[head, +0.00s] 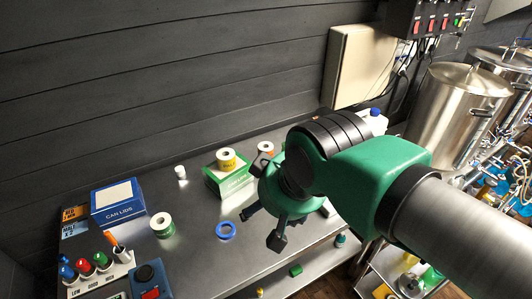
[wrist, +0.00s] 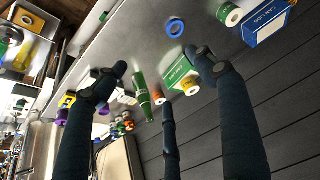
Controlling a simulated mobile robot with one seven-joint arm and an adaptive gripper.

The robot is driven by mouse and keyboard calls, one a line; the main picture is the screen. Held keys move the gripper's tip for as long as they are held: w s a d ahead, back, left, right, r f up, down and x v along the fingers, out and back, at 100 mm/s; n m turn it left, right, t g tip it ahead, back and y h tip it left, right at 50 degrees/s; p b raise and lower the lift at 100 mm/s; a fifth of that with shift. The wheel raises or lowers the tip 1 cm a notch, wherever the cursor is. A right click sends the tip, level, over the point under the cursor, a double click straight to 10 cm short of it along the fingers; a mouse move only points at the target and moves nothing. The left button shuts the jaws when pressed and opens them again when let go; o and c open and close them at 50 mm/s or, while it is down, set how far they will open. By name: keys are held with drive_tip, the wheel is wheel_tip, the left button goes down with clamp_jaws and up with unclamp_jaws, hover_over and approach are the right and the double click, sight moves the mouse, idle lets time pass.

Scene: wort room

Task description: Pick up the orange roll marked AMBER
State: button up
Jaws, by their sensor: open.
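An orange roll with a white core (head: 266,148) shows behind my gripper in the head view, right of the green box and partly hidden. What seems to be the same roll (wrist: 158,98) shows in the wrist view between the green box and a green bottle. I cannot read its marking. My gripper (head: 262,207) is over the table with its three dark fingers spread and nothing between them. In the wrist view the fingers (wrist: 161,76) frame the area around the roll, apart from it.
A yellow roll (head: 227,160) stands on the green can-lids box (head: 230,181). A green bottle (wrist: 142,92) is close by. A blue ring (head: 226,231), green roll (head: 162,225) and blue box (head: 118,203) are left. The dark wall (head: 150,80) backs the table.

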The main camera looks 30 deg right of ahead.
drive_tip(key=shift+o, duration=0.5)
drive_tip(key=shift+r, duration=0.1)
drive_tip(key=w+d+r+g+p, duration=0.1)
drive_tip(key=w+d+r+p, duration=0.15)
drive_tip(key=w, duration=0.35)
drive_tip(key=w+d+r+p, duration=0.1)
drive_tip(key=w+r+p, duration=0.15)
drive_tip(key=w, duration=0.45)
drive_tip(key=n+g+p, duration=0.2)
drive_tip(key=g+p, duration=0.3)
drive_tip(key=p, duration=0.6)
hover_over(268, 147)
wheel_tip(268, 147, down, 16)
drive_tip(key=shift+w+f, duration=0.15)
drive_tip(key=shift+f, duration=0.35)
drive_tip(key=shift+f+b, duration=0.55)
drive_tip(key=shift+f, duration=3.75)
